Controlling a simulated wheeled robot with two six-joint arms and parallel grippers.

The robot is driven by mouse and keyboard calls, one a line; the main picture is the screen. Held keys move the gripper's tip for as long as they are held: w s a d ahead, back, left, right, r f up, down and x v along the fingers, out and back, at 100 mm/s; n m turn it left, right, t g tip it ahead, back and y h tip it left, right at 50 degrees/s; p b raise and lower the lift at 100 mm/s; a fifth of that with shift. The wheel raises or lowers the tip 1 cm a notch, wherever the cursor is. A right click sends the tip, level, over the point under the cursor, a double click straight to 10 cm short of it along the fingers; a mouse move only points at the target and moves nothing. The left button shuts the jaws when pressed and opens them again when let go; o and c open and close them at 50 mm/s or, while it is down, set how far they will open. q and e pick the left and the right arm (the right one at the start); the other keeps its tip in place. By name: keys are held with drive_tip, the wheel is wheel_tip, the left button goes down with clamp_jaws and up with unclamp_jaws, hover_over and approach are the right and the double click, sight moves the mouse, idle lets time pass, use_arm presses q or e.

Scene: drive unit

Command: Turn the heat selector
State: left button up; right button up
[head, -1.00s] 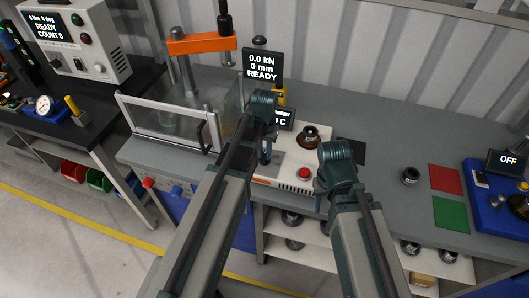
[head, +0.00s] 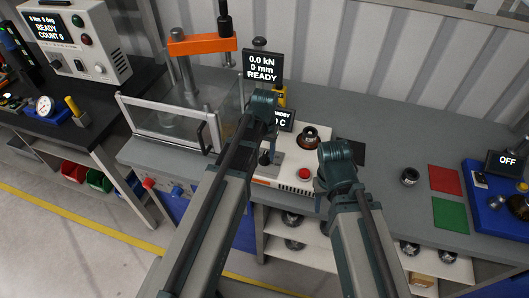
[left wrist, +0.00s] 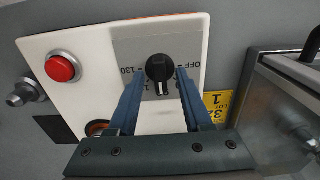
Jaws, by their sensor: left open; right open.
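The heat selector is a black round knob (left wrist: 160,68) with a white pointer mark, on a grey dial plate (left wrist: 190,45) lettered OFF and 130. The mark points toward the bottom of the left wrist view. My left gripper (left wrist: 160,77) is open, with one blue finger on each side of the knob; I cannot tell whether they touch it. In the head view my left gripper (head: 266,158) is over the white heater panel (head: 288,178), and the knob is hidden. My right gripper (head: 318,186) is at the panel's right edge, mostly hidden by its own arm.
A red button (head: 304,174) and a black-topped round part (head: 309,136) are on the heater unit. A clear-guarded press (head: 170,118) stands to its left. Red (head: 443,179) and green (head: 450,214) mats lie to the right, beside a blue unit reading OFF.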

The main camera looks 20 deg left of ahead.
wheel_tip(320, 180, up, 13)
drive_tip(key=p, duration=1.3)
drive_tip(key=shift+r, duration=0.2)
